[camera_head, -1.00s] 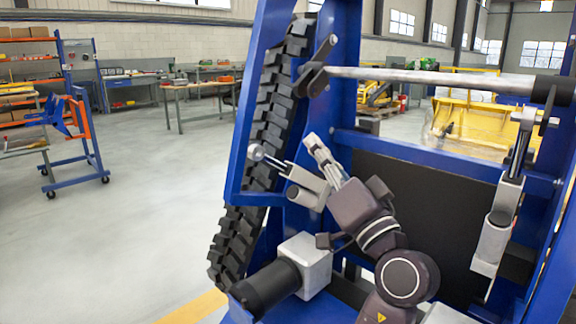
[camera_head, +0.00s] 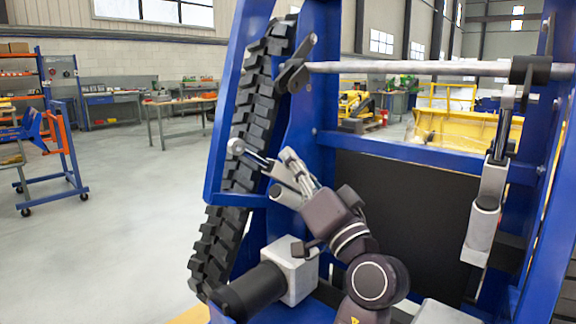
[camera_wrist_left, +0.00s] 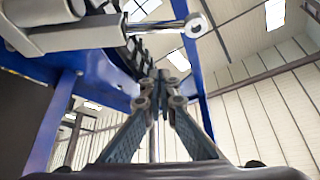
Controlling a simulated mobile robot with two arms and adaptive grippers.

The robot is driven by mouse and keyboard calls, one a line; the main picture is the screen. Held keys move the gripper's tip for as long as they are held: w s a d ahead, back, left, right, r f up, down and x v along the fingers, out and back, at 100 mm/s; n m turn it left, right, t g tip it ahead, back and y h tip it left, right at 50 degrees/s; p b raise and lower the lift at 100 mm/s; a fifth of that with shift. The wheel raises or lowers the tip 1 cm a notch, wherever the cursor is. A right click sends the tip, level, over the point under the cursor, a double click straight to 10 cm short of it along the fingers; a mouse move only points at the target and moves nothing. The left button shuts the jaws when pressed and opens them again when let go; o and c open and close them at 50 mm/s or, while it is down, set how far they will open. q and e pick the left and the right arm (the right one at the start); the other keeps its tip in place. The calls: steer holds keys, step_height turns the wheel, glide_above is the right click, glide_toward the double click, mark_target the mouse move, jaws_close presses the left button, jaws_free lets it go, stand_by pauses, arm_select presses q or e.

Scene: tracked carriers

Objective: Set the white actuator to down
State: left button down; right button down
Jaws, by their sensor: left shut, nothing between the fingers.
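A whitish-grey actuator (camera_head: 286,196) sits tilted on the left side of the blue carrier frame. Its shiny rod runs up and left to a round eye end (camera_head: 236,146). A second whitish actuator (camera_head: 482,222) stands nearly upright on the right side, its rod pointing up. My left gripper (camera_head: 288,156) is shut and empty, beside the left actuator's rod and body, overlapping it in the head view; contact cannot be told. In the left wrist view the fingertips (camera_wrist_left: 161,88) are together, below the rod and eye end (camera_wrist_left: 194,25), with a gap in the picture. My right gripper is not seen.
The blue frame (camera_head: 420,158) carries a black rubber track (camera_head: 252,110) on its left and a grey crossbar (camera_head: 420,68) above. A grey block with a black motor (camera_head: 252,290) sits low left. Open floor (camera_head: 130,200) lies left; workbenches stand behind.

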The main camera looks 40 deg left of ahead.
arm_select(q)
step_height(320, 180, up, 3)
glide_above(279, 172)
steer(key=s+d, duration=0.1)
steer(key=s, duration=0.2)
steer(key=shift+s+a+f, duration=0.15)
steer(key=shift+s+f, duration=0.35)
steer(key=shift+f, duration=0.3)
steer(key=shift+s+a+f, duration=0.15)
steer(key=shift+s+f, duration=0.35)
steer(key=shift+f, duration=0.3)
